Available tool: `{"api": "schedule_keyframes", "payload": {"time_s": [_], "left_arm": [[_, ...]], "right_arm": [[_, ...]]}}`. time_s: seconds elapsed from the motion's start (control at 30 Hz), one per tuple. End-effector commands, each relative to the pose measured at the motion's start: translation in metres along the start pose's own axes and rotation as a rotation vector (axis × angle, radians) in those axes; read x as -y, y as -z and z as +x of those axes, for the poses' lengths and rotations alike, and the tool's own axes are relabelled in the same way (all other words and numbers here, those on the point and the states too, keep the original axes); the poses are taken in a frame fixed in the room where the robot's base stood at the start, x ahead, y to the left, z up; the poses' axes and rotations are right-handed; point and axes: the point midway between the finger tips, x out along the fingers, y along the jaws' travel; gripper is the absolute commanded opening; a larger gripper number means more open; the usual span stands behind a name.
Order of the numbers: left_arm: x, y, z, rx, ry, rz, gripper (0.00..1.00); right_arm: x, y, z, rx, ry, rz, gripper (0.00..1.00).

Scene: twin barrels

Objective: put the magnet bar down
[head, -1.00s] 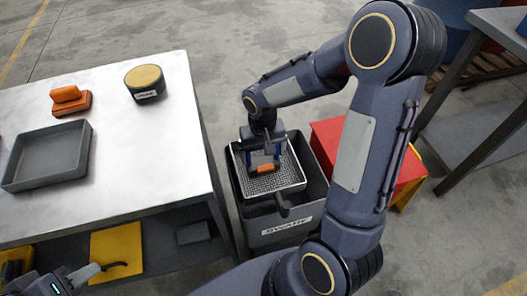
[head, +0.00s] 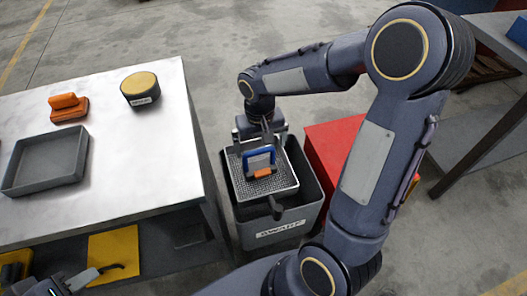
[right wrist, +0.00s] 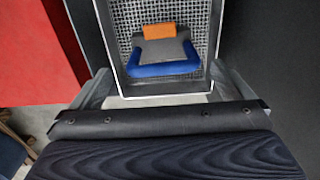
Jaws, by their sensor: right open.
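The magnet bar has a blue arched handle (head: 259,155), a grey body (right wrist: 163,48) and an orange piece (right wrist: 158,30). It rests on a mesh tray (head: 284,187) over a dark grey bin (head: 285,224) labelled SWARF. My right gripper (head: 263,137) is open and empty, just behind and above the blue handle. In the right wrist view, its fingers (right wrist: 160,84) stand apart with the bar beyond them. My left gripper (head: 88,279) is at the lower left edge, low beside the table. Its fingertips are too small to read.
A white-topped table (head: 130,170) on the left holds a grey tray (head: 45,162), an orange handled block (head: 68,107) and a round yellow-topped tin (head: 140,89). A red box (head: 335,150) stands right of the bin. A grey bench (head: 480,140) is at the far right.

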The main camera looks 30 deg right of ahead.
Motion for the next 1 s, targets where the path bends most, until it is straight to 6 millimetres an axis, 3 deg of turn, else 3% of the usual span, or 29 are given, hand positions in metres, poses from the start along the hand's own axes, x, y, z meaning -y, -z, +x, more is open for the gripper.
{"api": "schedule_keyframes", "payload": {"time_s": [0.03, 0.13, 0.37, 0.47, 0.57, 0.73, 0.9, 1.0], "left_arm": [[-0.002, 0.002, -0.004, 0.0, 0.0, 0.0, 0.36], [-0.003, 0.004, -0.007, 0.0, 0.0, 0.0, 0.36], [-0.005, 0.005, -0.01, 0.0, 0.0, 0.0, 0.36], [-0.005, 0.005, -0.01, 0.0, 0.0, 0.0, 0.36], [-0.005, 0.005, -0.01, 0.0, 0.0, 0.0, 0.36], [-0.005, 0.005, -0.01, 0.0, 0.0, 0.0, 0.36], [-0.005, 0.005, -0.01, 0.0, 0.0, 0.0, 0.36], [-0.005, 0.005, -0.01, 0.0, 0.0, 0.0, 0.36]], "right_arm": [[0.0, 0.001, -0.015, -0.004, 0.001, 0.0, 1.0], [0.0, 0.001, -0.032, -0.005, 0.001, 0.0, 1.0], [0.0, -0.001, -0.054, -0.004, 0.005, 0.001, 1.0], [-0.003, -0.011, -0.064, -0.02, 0.032, -0.002, 1.0], [-0.008, -0.033, -0.079, -0.058, 0.093, -0.006, 1.0], [-0.013, -0.086, -0.103, -0.168, 0.227, -0.028, 1.0], [-0.01, -0.135, -0.111, -0.291, 0.336, -0.055, 1.0], [-0.006, -0.154, -0.111, -0.353, 0.379, -0.068, 1.0]]}}
